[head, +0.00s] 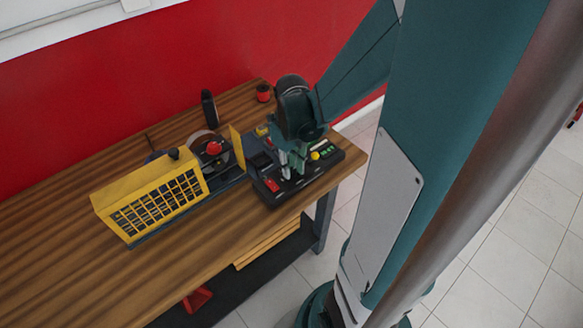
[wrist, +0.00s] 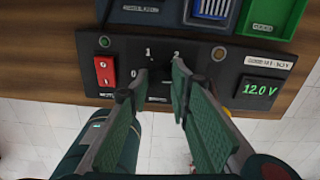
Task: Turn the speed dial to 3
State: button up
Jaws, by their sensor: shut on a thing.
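The dark speed dial (wrist: 159,86) is on the black control panel (wrist: 225,82) in the wrist view. It is mostly hidden between my fingers, and its pointer cannot be made out. The marks 0, 1 and 2 show around it; the mark 3 is not visible, with a finger covering that side. My gripper (wrist: 160,76) has its two green fingers on either side of the dial and is shut on it. In the head view my gripper (head: 291,166) reaches down onto the panel at the right end of the bench, hiding the dial.
On the panel are a red rocker switch (wrist: 107,71) and a green display (wrist: 258,90) reading 12.0 V. A green tray (wrist: 266,18) lies behind. In the head view a yellow guard cage (head: 150,200) stands left on the wooden bench (head: 60,225).

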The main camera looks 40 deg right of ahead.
aim_at(292, 170)
dwell(0.3)
jog(key=o, duration=0.9)
jog(key=shift+r, duration=0.1)
jog(key=shift+r, duration=5.9)
jog(key=shift+a, duration=0.1)
